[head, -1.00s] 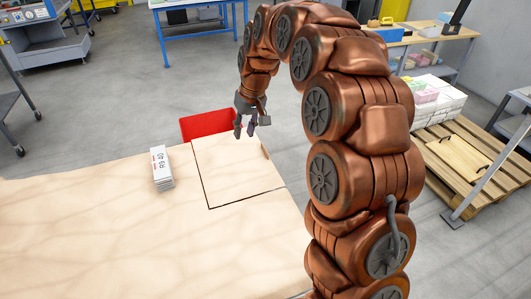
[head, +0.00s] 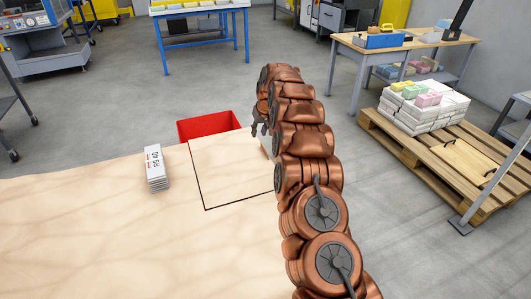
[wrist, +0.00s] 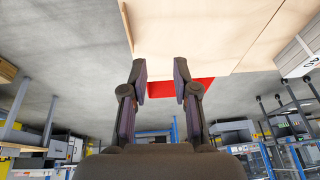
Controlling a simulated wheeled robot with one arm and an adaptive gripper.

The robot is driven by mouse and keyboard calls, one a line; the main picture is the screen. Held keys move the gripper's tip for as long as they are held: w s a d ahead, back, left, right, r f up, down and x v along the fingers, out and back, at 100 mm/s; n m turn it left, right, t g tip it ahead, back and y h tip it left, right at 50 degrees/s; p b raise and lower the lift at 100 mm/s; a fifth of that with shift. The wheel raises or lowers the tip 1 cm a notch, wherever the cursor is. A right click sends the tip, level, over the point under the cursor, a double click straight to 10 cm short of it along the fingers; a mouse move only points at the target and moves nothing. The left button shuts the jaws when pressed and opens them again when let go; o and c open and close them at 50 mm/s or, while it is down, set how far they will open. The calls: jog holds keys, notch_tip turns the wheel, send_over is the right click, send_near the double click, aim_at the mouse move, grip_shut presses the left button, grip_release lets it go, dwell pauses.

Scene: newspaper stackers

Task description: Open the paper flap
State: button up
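The paper flap (head: 228,172) is a square pale wood panel with a dark seam, lying flat in the table top at its far right. It also shows in the wrist view (wrist: 205,35), upside down. A small brown wooden piece (wrist: 126,25) sits at its side edge. My gripper (head: 259,129) is at the flap's far right corner. In the wrist view my gripper (wrist: 160,68) has its two fingers apart, with nothing held between them. I cannot tell whether a finger touches the flap. My arm hides part of the flap's right side.
A red bin (head: 208,125) stands beyond the table's far edge, close to my gripper. A stack of newspapers (head: 156,168) lies left of the flap on the wooden table (head: 90,235). A pallet (head: 450,165) with white stacks stands at right; grey floor lies between.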

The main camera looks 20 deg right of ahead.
jog(key=shift+t+h, duration=0.4)
jog(key=w+d+f, duration=0.1)
jog(key=f, duration=0.1)
jog(key=w+d+f+b, duration=0.1)
jog(key=d+f, duration=0.1)
jog(key=w+d+f+b, duration=0.1)
jog(key=d+f, duration=0.1)
jog(key=f, duration=0.1)
jog(key=shift+w+f, duration=0.1)
jog(key=shift+w, duration=0.15)
jog(key=shift+x, duration=3.9)
grip_shut()
